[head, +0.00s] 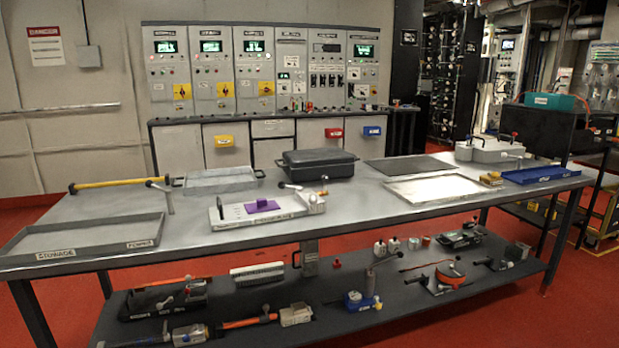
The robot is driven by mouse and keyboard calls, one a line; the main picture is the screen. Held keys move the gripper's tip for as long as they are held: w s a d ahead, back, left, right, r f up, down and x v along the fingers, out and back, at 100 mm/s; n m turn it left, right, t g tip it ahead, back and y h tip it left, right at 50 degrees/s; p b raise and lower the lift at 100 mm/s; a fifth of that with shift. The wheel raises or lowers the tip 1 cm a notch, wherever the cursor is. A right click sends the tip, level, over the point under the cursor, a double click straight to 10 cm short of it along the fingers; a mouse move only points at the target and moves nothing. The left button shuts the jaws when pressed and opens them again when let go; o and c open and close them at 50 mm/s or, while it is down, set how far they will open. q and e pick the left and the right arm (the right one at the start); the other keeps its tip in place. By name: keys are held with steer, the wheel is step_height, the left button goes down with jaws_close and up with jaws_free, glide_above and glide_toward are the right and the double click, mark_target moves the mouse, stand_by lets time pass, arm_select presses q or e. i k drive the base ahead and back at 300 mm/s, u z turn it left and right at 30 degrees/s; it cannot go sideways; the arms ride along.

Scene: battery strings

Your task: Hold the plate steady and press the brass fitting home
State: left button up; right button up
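A pale plate (235,216) lies on the workbench, left of the middle, with a label on its front edge. A purple block (262,206) sits on top of it. A small fixture with a lever (311,201) stands at the plate's right end. A tiny brass-coloured part (324,181) shows at this fixture; it is too small to tell whether it is the fitting or how it is seated. Small brass-coloured pieces (491,178) also lie toward the right of the bench. Neither of my grippers is in view.
A shallow grey tray (100,240) lies at the left, with a yellow-handled bar (115,183) behind it. A dark lidded case (318,165) stands behind the plate. A blue tray (540,175) is at the right. Tools fill the lower shelf (250,300).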

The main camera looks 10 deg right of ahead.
mark_target(324, 179)
steer(key=u, duration=0.6)
steer(key=i, duration=0.8)
steer(key=u, duration=0.05)
